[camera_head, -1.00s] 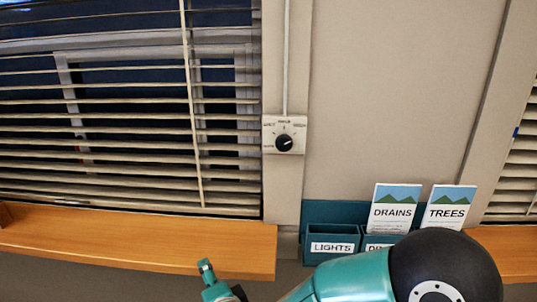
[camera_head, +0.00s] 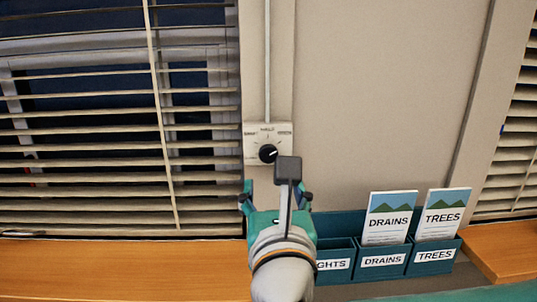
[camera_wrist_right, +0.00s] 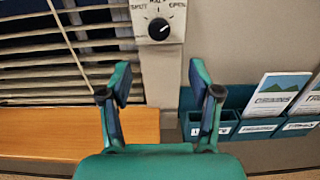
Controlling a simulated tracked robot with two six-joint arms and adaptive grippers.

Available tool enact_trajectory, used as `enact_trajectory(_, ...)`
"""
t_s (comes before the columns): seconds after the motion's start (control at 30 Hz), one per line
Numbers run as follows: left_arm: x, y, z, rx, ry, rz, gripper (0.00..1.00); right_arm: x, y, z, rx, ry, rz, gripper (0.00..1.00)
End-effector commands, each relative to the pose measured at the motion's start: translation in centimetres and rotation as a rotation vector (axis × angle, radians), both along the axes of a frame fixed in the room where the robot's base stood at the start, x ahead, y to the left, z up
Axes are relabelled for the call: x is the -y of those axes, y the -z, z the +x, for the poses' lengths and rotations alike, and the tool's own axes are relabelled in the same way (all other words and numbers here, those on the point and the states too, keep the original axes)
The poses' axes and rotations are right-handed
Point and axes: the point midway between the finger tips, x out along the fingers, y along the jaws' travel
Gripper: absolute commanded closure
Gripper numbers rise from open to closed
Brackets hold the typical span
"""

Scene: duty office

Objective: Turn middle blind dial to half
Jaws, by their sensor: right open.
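The blind dial is a black round knob (camera_head: 267,153) on a pale plate (camera_head: 284,133) fixed to the wall post right of the left-hand blind. It also shows in the right wrist view (camera_wrist_right: 158,29), where SHUT and OPEN are readable and the top label is cut off. The knob's white mark points up and right, toward the OPEN side. My right gripper (camera_head: 276,194) is open and empty, below the dial. In the right wrist view its two fingers (camera_wrist_right: 159,72) stand apart with the dial above and between them, not touched. My left gripper is out of view.
The blind (camera_head: 90,150) hangs left with gaps between its slats. A wooden sill (camera_head: 120,265) runs below it. A teal leaflet rack (camera_head: 340,250) with DRAINS and TREES leaflets is fixed right of my gripper. The wall above the rack is bare.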

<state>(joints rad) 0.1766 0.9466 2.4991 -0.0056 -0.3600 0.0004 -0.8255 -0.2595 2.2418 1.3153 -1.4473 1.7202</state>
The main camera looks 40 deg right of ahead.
Motion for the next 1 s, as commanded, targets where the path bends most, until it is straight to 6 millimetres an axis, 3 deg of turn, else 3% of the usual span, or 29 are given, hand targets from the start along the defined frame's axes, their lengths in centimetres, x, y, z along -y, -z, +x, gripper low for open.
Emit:
enact_trajectory(0.6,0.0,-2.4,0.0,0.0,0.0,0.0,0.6,5.7,-0.1,9.4,-0.004,-0.001,-0.003,0.37)
enact_trajectory(1.0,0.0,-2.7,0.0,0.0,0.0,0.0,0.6,6.4,0.1,10.9,-0.002,-0.006,-0.002,0.37)
